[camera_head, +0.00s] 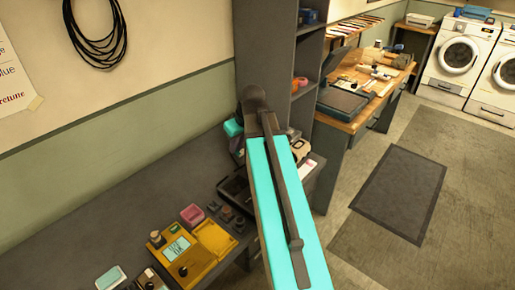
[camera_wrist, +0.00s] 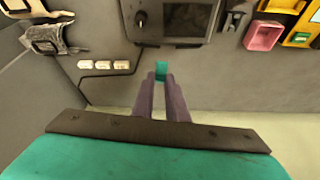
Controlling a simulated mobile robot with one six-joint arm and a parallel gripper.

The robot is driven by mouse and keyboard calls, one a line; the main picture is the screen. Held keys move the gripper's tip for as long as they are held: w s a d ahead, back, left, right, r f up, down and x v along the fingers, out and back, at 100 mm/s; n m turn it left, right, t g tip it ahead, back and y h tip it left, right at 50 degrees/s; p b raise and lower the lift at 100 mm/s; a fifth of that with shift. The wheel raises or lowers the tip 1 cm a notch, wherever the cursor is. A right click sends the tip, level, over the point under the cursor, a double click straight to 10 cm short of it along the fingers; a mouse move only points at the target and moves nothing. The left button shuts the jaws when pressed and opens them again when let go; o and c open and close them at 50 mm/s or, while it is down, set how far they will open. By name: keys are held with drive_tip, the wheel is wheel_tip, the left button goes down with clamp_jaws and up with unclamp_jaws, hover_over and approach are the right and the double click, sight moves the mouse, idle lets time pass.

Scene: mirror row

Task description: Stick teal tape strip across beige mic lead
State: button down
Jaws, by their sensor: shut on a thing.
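My gripper (camera_wrist: 161,88) shows in the wrist view with two purple fingers, shut on a small teal strip (camera_wrist: 161,70) at the fingertips. The strip is held over the grey bench top, close to its near edge in that view. Left of it, three small beige pieces (camera_wrist: 103,65) sit in a row beside a thin dark line that looks like a cable. I cannot tell whether one of these pieces is the beige mic lead. In the head view my own arm covers the middle, and my gripper does not show clearly.
A dark device with a screen (camera_wrist: 188,20) stands beyond the fingers. A pink tray (camera_wrist: 263,36) and a yellow device (camera_wrist: 303,38) are to its right; the yellow device (camera_head: 178,250) also shows in the head view. A dark shelf unit (camera_head: 272,60) stands behind the bench.

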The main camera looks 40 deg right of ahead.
drive_tip(key=w+a+r, duration=0.2)
drive_tip(key=a, duration=0.5)
drive_tip(key=w+a+r, duration=0.1)
drive_tip(key=a+r, duration=0.1)
drive_tip(key=a, duration=0.6)
drive_tip(key=w+a+r+m, duration=0.1)
drive_tip(key=w+a+r, duration=0.1)
drive_tip(key=a, duration=0.5)
drive_tip(key=shift+w+a+r, duration=0.3)
drive_tip(key=shift+a+r, duration=0.05)
drive_tip(key=shift+a, duration=0.05)
